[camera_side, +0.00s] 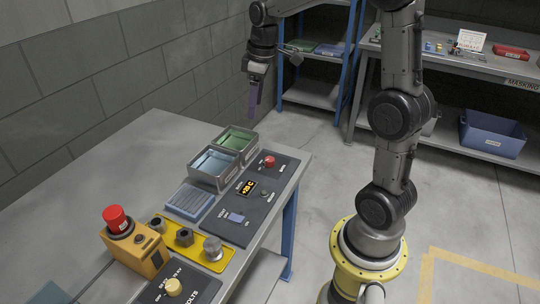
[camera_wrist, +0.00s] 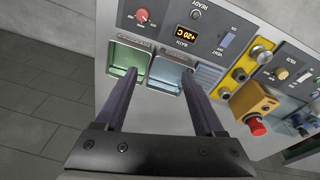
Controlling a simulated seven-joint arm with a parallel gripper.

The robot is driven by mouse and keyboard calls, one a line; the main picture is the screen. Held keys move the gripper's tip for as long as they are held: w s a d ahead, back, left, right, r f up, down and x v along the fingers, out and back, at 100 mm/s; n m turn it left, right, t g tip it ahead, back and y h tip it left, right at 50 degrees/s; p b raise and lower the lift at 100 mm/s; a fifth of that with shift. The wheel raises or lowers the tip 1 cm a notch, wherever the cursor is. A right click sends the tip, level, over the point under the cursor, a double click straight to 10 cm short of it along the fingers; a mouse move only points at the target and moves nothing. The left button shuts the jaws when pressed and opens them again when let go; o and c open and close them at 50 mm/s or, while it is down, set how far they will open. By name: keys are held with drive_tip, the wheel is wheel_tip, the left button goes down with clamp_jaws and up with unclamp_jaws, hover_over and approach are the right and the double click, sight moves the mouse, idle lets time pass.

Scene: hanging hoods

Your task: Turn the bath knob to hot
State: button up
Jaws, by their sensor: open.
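A red knob (camera_side: 269,161) sits on the dark panel (camera_side: 229,221) at the far end of the bench, and it also shows at the top of the wrist view (camera_wrist: 142,15). Its markings are too small to read. Near it a display (camera_side: 247,187) reads about +20 C, with the word BATH beside it in the wrist view (camera_wrist: 187,34). My gripper (camera_side: 254,112) hangs in the air beyond the bench's far end, fingers down, apart from the knob. In the wrist view its two fingers (camera_wrist: 157,80) are spread and empty.
A green bath (camera_side: 236,142) and a blue bath (camera_side: 213,166) stand beside the panel. A yellow box with a red button (camera_side: 117,220) and a yellow plate with knobs (camera_side: 195,244) stand nearer the front. A block wall runs along the left.

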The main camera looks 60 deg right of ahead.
drive_tip(key=m+g, duration=0.1)
hover_over(270, 159)
drive_tip(key=w+a, duration=0.2)
wheel_tip(270, 159, down, 5)
drive_tip(key=s+d+f+m+y, duration=0.1)
drive_tip(key=s+d+f, duration=0.1)
drive_tip(key=d+f, duration=0.15)
drive_tip(key=shift+g, duration=0.4)
drive_tip(key=f, duration=0.4)
drive_tip(key=a+f, duration=0.1)
drive_tip(key=f, duration=0.9)
drive_tip(key=shift+w+a, duration=0.1)
drive_tip(key=shift+a, duration=0.05)
drive_tip(key=shift+r, duration=0.1)
clamp_jaws()
